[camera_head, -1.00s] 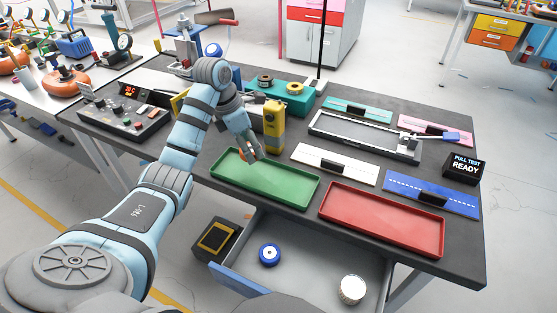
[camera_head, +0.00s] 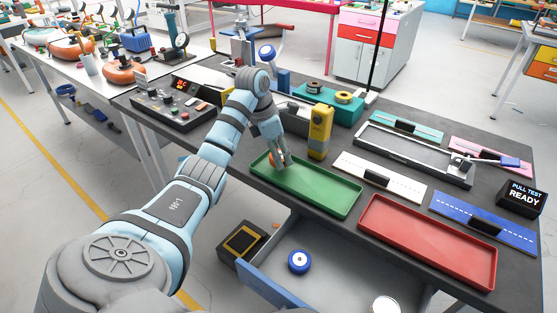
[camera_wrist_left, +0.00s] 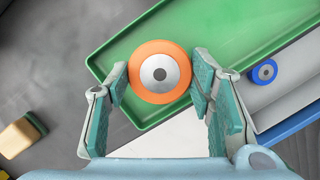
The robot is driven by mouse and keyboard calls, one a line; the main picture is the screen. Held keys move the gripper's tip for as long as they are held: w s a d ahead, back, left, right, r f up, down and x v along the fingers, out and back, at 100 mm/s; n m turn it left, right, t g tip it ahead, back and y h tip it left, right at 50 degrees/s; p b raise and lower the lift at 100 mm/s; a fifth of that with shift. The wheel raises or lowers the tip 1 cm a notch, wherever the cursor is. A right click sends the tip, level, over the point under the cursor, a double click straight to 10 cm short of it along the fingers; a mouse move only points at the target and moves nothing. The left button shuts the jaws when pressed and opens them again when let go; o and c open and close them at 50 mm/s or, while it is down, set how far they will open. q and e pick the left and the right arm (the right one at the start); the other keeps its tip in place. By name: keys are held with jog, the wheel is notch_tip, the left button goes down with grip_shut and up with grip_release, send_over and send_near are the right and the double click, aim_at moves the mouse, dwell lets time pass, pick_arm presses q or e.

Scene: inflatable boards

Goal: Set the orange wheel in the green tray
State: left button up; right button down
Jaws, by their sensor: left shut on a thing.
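The orange wheel (camera_wrist_left: 140,90) has a white ring and a dark grey hub. My left gripper (camera_wrist_left: 159,78) is shut on it, with one finger pad on each side. In the head view the wheel (camera_head: 274,159) shows only as a small orange patch between the fingers of the left gripper (camera_head: 279,160). The green tray (camera_head: 320,191) lies on the dark workbench, and the wheel is over its left end. I cannot tell whether the wheel touches the tray floor. The tray (camera_wrist_left: 110,47) also shows behind the wheel in the wrist view. My right gripper is not in view.
A yellow device (camera_head: 320,130) stands close behind the tray. A red tray (camera_head: 430,240) lies to the right. An open drawer (camera_head: 340,262) below the bench front holds a blue roll (camera_head: 298,262) and a white roll (camera_head: 386,305). The green tray's right part is empty.

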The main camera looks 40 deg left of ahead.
pick_arm(q)
jog(key=shift+f, duration=1.3)
jog(key=o, duration=1.3)
jog(key=shift+f, duration=0.1)
jog(key=shift+c, duration=0.2)
jog(key=p+v, duration=0.1)
jog(key=v, duration=0.4)
jog(key=shift+w+r, duration=0.1)
jog(key=shift+r, duration=0.3)
jog(key=p+v, duration=0.5)
jog(key=v, duration=0.1)
jog(key=shift+r, duration=0.3)
jog(key=shift+f, duration=0.1)
